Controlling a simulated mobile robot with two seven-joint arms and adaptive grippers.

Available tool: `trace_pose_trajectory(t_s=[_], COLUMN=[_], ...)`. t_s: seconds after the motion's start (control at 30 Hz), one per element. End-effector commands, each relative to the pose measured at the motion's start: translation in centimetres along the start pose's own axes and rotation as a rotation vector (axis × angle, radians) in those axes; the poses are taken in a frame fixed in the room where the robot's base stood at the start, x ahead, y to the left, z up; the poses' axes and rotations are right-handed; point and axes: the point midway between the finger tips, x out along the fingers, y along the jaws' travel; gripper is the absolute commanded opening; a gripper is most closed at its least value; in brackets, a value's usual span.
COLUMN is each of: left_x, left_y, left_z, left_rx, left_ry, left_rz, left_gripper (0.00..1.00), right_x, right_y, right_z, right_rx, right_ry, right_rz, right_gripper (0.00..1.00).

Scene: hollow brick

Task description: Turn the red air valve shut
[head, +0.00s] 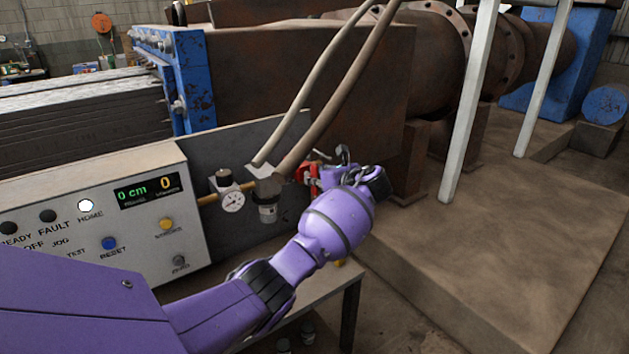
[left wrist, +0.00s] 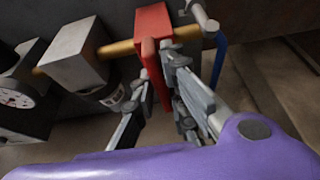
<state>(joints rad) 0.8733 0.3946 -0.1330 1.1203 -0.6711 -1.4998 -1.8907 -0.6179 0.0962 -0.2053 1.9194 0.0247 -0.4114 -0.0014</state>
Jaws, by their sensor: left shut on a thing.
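The red air valve (head: 306,173) sits at the right end of a brass air line, just past the filter unit, in the head view. My left gripper (head: 328,174) reaches it from the right and partly hides it. In the left wrist view, the red valve handle (left wrist: 152,50) crosses the brass pipe and runs down between the two fingers. My left gripper (left wrist: 168,78) is shut on this handle near its lower end. My right gripper is not in view.
A pressure gauge (head: 233,201) and a grey filter unit (head: 266,190) stand left of the valve, with hoses (head: 333,100) rising above. A control panel (head: 150,215) is further left. A white post (head: 470,105) stands to the right.

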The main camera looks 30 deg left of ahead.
Motion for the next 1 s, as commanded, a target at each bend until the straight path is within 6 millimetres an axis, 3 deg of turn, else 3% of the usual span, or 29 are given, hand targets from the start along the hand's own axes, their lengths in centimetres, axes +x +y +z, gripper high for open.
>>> trace_pose_trajectory(t_s=[0.07, 0.1, 0.23, 0.6, 0.77, 1.0], left_x=[-0.1, -0.1, -0.1, -0.6, -3.0, -8.2], left_y=[-0.2, -0.2, -0.2, -0.1, -0.2, -0.2], left_z=[0.1, 0.1, 0.1, 0.0, 0.0, 0.0], left_rx=[-0.001, -0.002, -0.002, -0.001, -0.004, -0.003], left_ry=[-0.002, -0.001, -0.001, 0.000, -0.001, -0.001], left_rz=[-0.006, -0.006, -0.005, -0.002, -0.006, -0.007], left_gripper=[0.00, 0.13, 0.28, 0.28, 0.28, 0.28], right_x=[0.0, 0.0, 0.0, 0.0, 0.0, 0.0], right_y=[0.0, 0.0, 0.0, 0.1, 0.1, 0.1], right_z=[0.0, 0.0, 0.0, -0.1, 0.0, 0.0], right_rx=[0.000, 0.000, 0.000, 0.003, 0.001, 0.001], right_ry=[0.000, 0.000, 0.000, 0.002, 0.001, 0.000], right_rz=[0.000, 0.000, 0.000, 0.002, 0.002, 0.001], right_gripper=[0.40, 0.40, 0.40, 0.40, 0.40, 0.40])
